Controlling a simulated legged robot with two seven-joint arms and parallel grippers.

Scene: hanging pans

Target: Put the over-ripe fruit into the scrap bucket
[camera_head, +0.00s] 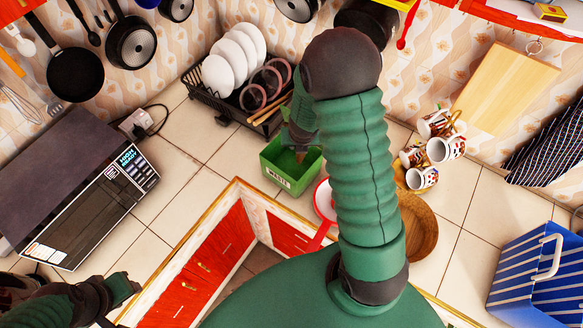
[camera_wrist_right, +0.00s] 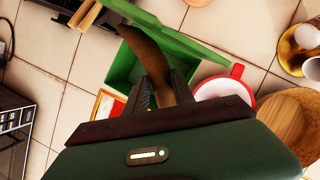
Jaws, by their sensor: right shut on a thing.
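The scrap bucket is a green box (camera_head: 272,172) with a white label, standing on the tiled counter. In the right wrist view its green wall (camera_wrist_right: 122,68) shows around and below the fruit. A brown, curved fruit that looks like an over-ripe banana (camera_wrist_right: 148,52) is between the fingers of my right gripper (camera_wrist_right: 160,88). The gripper is shut on it and the fruit hangs over the bucket's opening. In the head view my right arm hides much of this gripper (camera_head: 300,140). My left gripper (camera_head: 124,286) is at the lower left, away from the bucket; its finger gap is unclear.
A black dish rack (camera_head: 215,98) with plates stands behind the bucket. A red-rimmed white vessel (camera_wrist_right: 222,88) and a round wooden board (camera_head: 420,225) are to its right. Mugs (camera_head: 422,178) stand farther right. A microwave (camera_head: 85,190) is at left. Pans (camera_head: 75,75) hang above.

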